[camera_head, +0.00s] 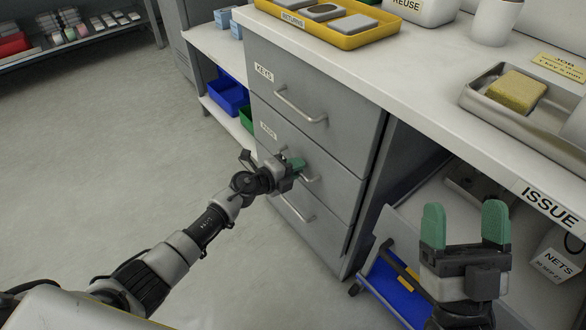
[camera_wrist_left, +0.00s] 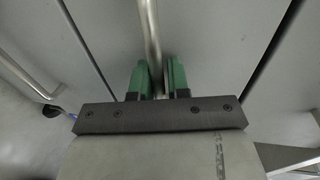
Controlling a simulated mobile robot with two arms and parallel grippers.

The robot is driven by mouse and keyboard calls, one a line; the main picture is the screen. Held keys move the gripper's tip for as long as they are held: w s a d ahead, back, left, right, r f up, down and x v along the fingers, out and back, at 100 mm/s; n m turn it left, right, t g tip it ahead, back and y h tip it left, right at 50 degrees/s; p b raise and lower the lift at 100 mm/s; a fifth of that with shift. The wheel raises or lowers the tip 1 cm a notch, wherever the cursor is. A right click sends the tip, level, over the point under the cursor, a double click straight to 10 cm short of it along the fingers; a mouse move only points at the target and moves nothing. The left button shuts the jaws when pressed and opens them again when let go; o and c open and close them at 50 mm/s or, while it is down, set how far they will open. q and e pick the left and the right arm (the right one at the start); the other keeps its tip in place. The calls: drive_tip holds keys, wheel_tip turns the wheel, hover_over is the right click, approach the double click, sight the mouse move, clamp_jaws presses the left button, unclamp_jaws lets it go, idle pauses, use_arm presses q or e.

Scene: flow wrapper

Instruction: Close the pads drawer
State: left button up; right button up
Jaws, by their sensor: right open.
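The pads drawer (camera_head: 330,165) is the middle grey drawer of the cabinet under the counter, with a small label at its upper left. In the head view its front looks flush with the drawers above and below. My left gripper (camera_head: 294,166) is at its bar handle (camera_head: 312,179) and hides part of it. In the left wrist view the handle (camera_wrist_left: 150,30) runs between the green fingers of the left gripper (camera_wrist_left: 157,80), which are close together on it. My right gripper (camera_head: 466,226) is open and empty, fingers up, in front of the counter at the right.
The keys drawer (camera_head: 318,98) is above and another drawer (camera_head: 300,215) below, both with bar handles. A yellow tray (camera_head: 345,40) and a grey tray with a sponge (camera_head: 516,91) are on the counter. A blue bin (camera_head: 385,285) is low at right. The left floor is clear.

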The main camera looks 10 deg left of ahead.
use_arm(q)
drive_tip(key=o, duration=0.3)
drive_tip(key=shift+w+d, duration=0.1)
use_arm(e)
drive_tip(key=shift+d, duration=0.1)
drive_tip(key=shift+w, duration=0.1)
use_arm(q)
drive_tip(key=shift+s+a, duration=0.25)
drive_tip(key=shift+s, duration=0.05)
drive_tip(key=p+v, duration=0.3)
drive_tip(key=v, duration=0.7)
use_arm(e)
drive_tip(key=w+f+g+h, duration=0.3)
drive_tip(key=f+g, duration=0.5)
drive_tip(key=f, duration=0.1)
drive_tip(key=shift+d+g, duration=0.35)
drive_tip(key=shift+g, duration=0.05)
drive_tip(key=shift+f, duration=0.1)
